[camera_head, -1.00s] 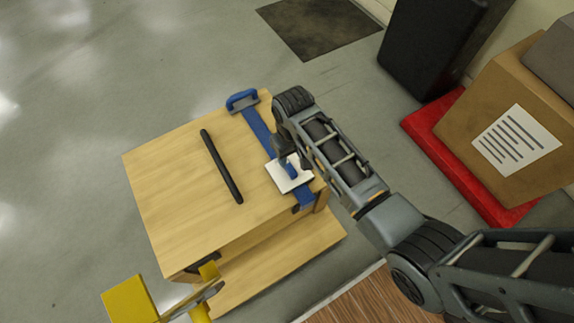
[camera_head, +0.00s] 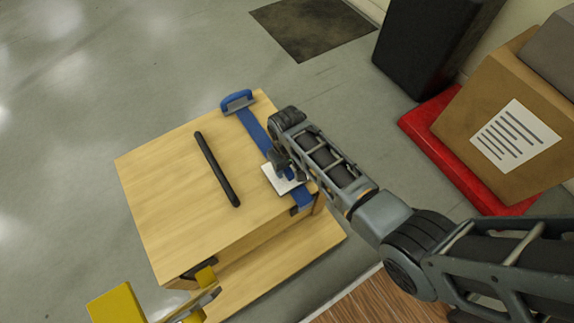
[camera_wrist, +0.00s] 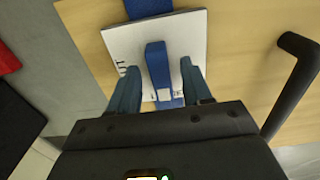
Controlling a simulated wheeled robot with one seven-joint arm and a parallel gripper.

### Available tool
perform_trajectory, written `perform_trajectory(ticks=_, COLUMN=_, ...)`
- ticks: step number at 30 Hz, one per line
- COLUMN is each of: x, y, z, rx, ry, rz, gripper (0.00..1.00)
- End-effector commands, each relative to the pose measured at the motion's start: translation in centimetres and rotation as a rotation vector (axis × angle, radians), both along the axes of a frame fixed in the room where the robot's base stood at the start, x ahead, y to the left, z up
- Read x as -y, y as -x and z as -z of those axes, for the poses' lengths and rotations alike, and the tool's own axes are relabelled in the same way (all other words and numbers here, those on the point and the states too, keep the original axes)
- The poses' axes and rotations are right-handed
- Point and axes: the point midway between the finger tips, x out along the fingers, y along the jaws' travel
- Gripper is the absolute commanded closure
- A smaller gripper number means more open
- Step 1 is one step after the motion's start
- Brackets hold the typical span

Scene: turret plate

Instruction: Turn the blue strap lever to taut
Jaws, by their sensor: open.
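The blue lever (camera_wrist: 156,62) sits on a white plate (camera_wrist: 119,45) in the wrist view. The plate also shows on the box top in the head view (camera_head: 271,178), with the lever largely hidden there by my gripper. A blue strap (camera_head: 254,128) runs along the box edge and under the plate. My gripper (camera_wrist: 159,70) is open, with one finger on each side of the lever. Gaps show between the fingers and the lever. Dark lettering on the plate is partly covered by the fingers.
A black bar handle (camera_head: 216,168) stands on the wooden box top (camera_head: 175,190), left of the plate; it is at the right in the wrist view (camera_wrist: 296,85). A blue buckle (camera_head: 238,102) is at the strap's far end. A cardboard box (camera_head: 500,150) and red base (camera_head: 440,160) are at right.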

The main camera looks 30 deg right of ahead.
Motion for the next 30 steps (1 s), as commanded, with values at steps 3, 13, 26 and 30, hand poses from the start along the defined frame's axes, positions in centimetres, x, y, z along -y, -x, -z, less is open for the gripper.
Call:
perform_trajectory(ticks=3, x=0.0, y=-0.01, z=-0.02, rx=0.0, ry=0.0, rz=0.0, gripper=0.6)
perform_trajectory(ticks=13, x=0.01, y=0.0, z=-0.03, rx=0.0, ry=0.0, rz=0.0, gripper=0.91)
perform_trajectory(ticks=26, x=0.0, y=0.0, z=-0.11, rx=0.0, ry=0.0, rz=0.027, gripper=1.0)
perform_trajectory(ticks=30, x=-0.04, y=0.0, z=-0.2, rx=-0.001, ry=0.0, rz=0.084, gripper=1.0)
